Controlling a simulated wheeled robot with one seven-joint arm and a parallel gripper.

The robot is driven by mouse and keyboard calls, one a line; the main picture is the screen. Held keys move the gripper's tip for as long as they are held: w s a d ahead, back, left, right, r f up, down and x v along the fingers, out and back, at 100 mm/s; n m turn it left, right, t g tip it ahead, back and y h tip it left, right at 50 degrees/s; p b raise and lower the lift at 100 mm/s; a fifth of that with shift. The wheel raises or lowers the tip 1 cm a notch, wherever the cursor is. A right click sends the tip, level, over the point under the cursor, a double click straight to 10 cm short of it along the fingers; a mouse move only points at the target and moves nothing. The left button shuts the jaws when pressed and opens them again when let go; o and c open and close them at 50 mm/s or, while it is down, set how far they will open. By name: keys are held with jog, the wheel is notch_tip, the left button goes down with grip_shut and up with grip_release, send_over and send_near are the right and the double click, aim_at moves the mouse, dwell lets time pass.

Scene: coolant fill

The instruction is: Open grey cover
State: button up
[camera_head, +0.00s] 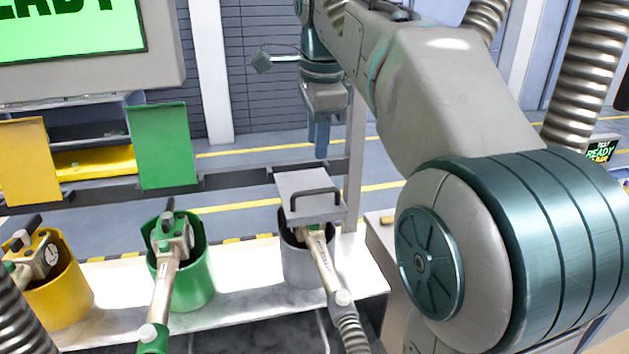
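The grey cover (296,184) is a flat square plate with a black bar handle (316,196). It shows right of centre, above and behind the mouth of the grey holder. My gripper (319,152) points down with its blue fingers above the cover and its handle in the picture. It appears apart from the handle, though the depth gap is hard to judge. The fingers look close together and I cannot tell whether they are open or shut. Nothing shows between them.
A grey holder (296,266) with a nozzle, a green holder (195,283) and a yellow holder (66,298) stand on the white bench (235,299). Green (160,147) and yellow (22,160) panels are at left. My arm fills the right side.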

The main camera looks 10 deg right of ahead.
aim_at(314, 190)
jog(key=f, duration=0.3)
jog(key=w+f, duration=0.1)
jog(key=f, duration=0.2)
jog(key=w+f, duration=0.1)
jog(key=f, duration=0.2)
jog(key=shift+f+b, duration=0.3)
jog(key=shift+f, duration=0.1)
grip_shut()
